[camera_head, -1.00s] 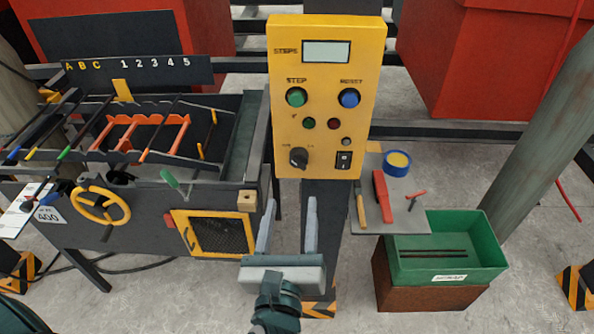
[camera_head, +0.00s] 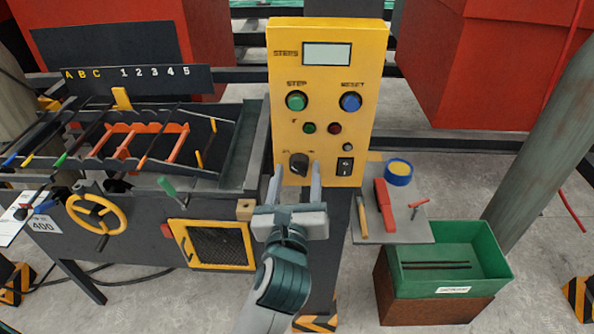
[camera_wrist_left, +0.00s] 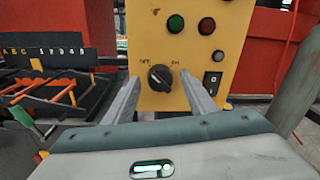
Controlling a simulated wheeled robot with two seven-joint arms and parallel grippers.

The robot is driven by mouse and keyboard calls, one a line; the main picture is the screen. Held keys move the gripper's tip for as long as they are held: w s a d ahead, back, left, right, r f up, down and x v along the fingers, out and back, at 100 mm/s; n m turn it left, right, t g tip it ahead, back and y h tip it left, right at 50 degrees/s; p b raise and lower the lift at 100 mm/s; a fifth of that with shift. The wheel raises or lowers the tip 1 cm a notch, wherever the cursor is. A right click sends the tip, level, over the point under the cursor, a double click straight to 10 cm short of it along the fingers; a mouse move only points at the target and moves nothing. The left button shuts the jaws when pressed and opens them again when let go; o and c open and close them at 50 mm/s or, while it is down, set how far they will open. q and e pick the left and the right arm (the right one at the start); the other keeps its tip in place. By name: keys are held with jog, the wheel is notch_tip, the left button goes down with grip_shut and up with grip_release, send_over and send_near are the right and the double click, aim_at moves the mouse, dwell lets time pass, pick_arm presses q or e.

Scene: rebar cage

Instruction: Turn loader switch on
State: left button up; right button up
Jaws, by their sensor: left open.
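The loader switch is a black rotary knob (camera_head: 299,163) low on the yellow control panel (camera_head: 283,120). In the left wrist view the knob (camera_wrist_left: 160,77) shows a light pointer mark, with "OFF" at its upper left and "ON" at its upper right; the mark seems to lean to the left, toward OFF. My left gripper (camera_head: 297,170) is open, with its fingers pointing up at the panel just below and around the knob's sides. In the left wrist view the knob lies between the two fingertips (camera_wrist_left: 160,82), apart from both. My right gripper is not in view.
A black rocker switch (camera_head: 344,166) sits right of the knob. Green (camera_head: 296,101) and blue (camera_head: 350,102) buttons are above. A grey shelf with tools (camera_head: 410,230) and a green bin (camera_head: 480,243) stand at right. The machine with a yellow handwheel (camera_head: 78,222) is at left.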

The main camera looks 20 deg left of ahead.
pick_arm(q)
jog(key=shift+w, duration=0.2)
jog(key=c, duration=1)
jog(key=shift+c, duration=0.2)
